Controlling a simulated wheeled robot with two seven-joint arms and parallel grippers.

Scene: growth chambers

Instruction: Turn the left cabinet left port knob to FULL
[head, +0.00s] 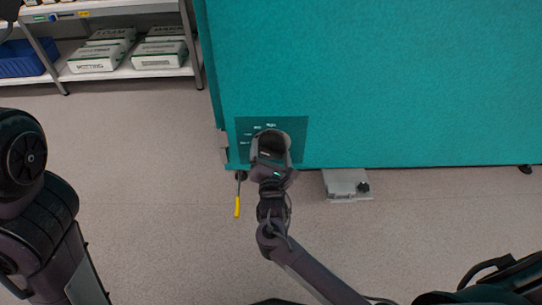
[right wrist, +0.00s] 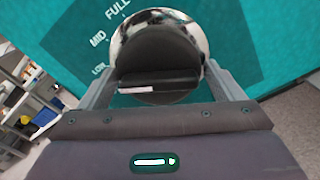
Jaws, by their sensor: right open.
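The knob (right wrist: 160,50) is a large round dark dial with a shiny silver rim and a raised bar across it. A white mark (right wrist: 136,89) on the bar's left end points left, a little below the LOW label. MID and FULL labels (right wrist: 118,10) follow upward around the rim. My right gripper (right wrist: 160,82) is open, with one finger on each side of the knob; I cannot tell whether they touch it. In the head view my right gripper (head: 270,150) covers much of the dark label panel (head: 297,130). My left arm shows at the left edge, its gripper out of view.
The teal cabinet (head: 380,80) fills the upper right. Shelves with cartons (head: 97,58) stand at upper left. Floor between is clear.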

